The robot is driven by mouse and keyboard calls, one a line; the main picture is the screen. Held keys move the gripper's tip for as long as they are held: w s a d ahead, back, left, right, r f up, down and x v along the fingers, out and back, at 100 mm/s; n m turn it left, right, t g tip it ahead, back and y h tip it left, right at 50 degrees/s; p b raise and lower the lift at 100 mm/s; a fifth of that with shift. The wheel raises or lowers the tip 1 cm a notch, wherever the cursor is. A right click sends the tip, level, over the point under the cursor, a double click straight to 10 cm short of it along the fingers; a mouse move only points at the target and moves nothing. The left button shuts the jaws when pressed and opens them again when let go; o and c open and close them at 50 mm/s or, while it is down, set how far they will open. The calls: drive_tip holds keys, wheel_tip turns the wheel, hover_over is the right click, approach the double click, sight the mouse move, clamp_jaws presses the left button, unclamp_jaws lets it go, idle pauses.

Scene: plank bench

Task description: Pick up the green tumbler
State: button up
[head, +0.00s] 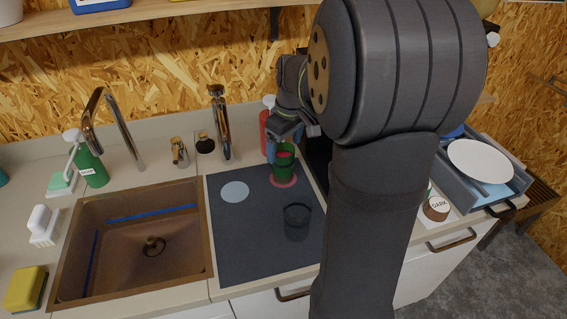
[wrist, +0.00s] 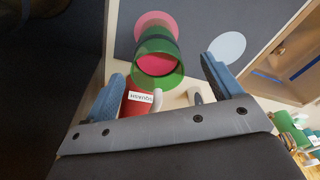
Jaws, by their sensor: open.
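The green tumbler (head: 285,162) stands upright on the pink disc (head: 283,182) at the back right of the dark mat. In the wrist view the green tumbler (wrist: 174,76) appears between the blue fingertips, with pink showing through its open mouth. My gripper (head: 284,144) is open and close at the tumbler's rim in the head view. Its two blue fingers also show apart in the wrist view (wrist: 163,68), with nothing gripped. I cannot tell whether a finger touches the tumbler.
A dark see-through tumbler (head: 297,222) and a pale blue disc (head: 234,192) are on the mat (head: 245,245). A red bottle (head: 265,122) stands behind the green tumbler. A sink (head: 140,237) with taps lies left. A grey rack with a white plate (head: 480,160) stands right.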

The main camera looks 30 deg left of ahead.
drive_tip(key=f, duration=0.5)
drive_tip(key=a+f, duration=0.1)
drive_tip(key=f, duration=0.1)
drive_tip(key=shift+w+a+f, duration=0.1)
drive_tip(key=shift+w+f, duration=0.05)
drive_tip(key=shift+w, duration=0.2)
drive_tip(key=shift+c, duration=0.2)
